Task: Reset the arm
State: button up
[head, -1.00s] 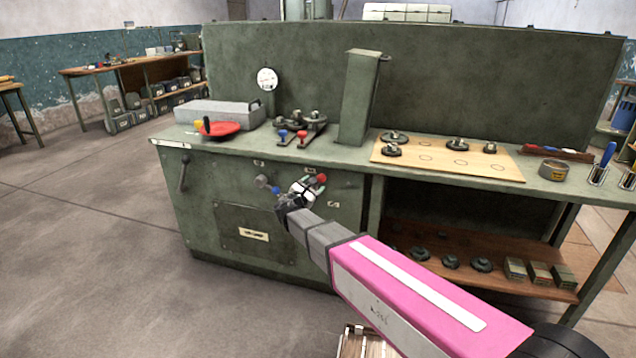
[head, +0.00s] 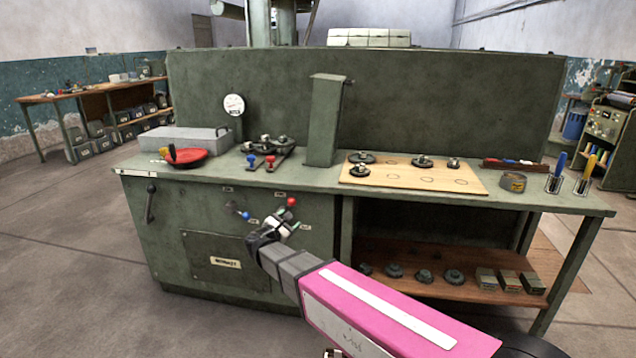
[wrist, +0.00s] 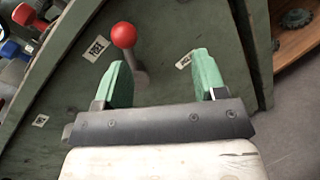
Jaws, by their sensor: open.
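My gripper (head: 282,222) is in front of the green workbench's front panel (head: 190,215). In the wrist view my gripper (wrist: 160,75) has its two green fingers apart, with nothing held between them. A red ball-ended lever (head: 292,202) sticks out from the panel just beyond the fingers. In the wrist view the red knob (wrist: 124,35) shows ahead of the left finger; I cannot tell how near it is. A blue-knobbed lever (head: 245,215) is on the panel to the left of my gripper.
The bench top holds a red round part (head: 186,156), a grey box (head: 178,140), a green column (head: 323,120) and a wooden board (head: 400,178) with black handwheels. A lower shelf (head: 440,265) holds several parts. Open floor (head: 70,260) lies to the left.

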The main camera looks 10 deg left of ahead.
jog(key=s+d+f+m+g, duration=0.1)
jog(key=d+f+m+g, duration=0.25)
jog(key=d, duration=0.55)
jog(key=s+d+f+m+g+h, duration=0.1)
jog(key=d+f+m+g, duration=0.2)
jog(key=d, duration=0.5)
jog(key=d+f+m+g, duration=0.25)
jog(key=d+m, duration=0.25)
jog(key=d, duration=0.4)
jog(key=s+d+f+m+g+y, duration=0.4)
jog(key=s+d+m+g+y, duration=0.3)
jog(key=s+d+m, duration=0.6)
jog(key=shift+s+d+f+m+y, duration=0.25)
jog(key=shift+d+m+y, duration=0.25)
jog(key=shift+d+m, duration=0.4)
